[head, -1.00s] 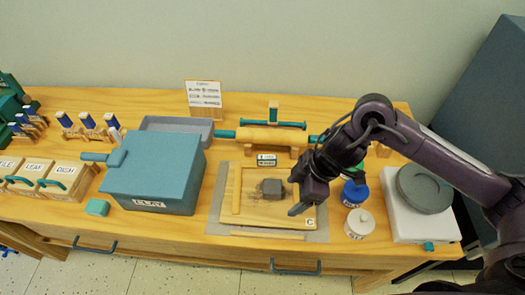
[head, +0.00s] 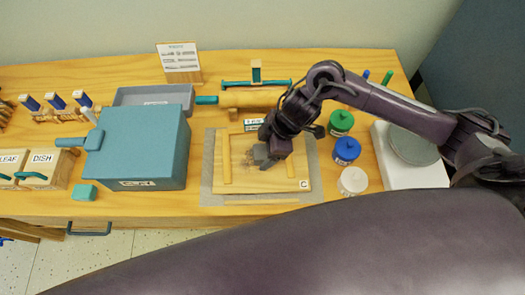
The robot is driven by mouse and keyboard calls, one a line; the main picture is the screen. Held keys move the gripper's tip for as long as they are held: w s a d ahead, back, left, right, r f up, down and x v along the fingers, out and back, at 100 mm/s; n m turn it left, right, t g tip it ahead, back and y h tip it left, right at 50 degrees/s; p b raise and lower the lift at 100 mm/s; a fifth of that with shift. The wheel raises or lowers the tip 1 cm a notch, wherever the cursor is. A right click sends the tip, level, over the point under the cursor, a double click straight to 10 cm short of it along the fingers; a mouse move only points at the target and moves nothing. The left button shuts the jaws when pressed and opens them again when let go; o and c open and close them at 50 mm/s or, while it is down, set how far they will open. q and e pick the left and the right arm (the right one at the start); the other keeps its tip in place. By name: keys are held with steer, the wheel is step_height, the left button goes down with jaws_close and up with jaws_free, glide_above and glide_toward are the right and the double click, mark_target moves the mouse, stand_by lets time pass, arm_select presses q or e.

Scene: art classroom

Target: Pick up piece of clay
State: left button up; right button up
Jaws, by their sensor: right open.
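The piece of clay (head: 261,155) is a small dark grey block on a wooden board (head: 291,185) lying on a grey mat. My right gripper (head: 270,158) is open, right over the clay at its right side, and partly hides it. I cannot tell whether a finger touches the clay. My left gripper is not in view.
A blue box labelled CLAY (head: 140,150) stands left of the board. Green (head: 341,121), blue (head: 346,150) and white (head: 353,181) jars stand to its right, beside a white wheel base (head: 412,172). My own purple link covers the foreground.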

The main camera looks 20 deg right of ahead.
mark_target(264, 151)
steer(key=shift+f, duration=0.1)
steer(key=c, duration=0.5)
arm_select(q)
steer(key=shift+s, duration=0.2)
arm_select(e)
steer(key=c, duration=0.7)
steer(key=shift+o, duration=0.2)
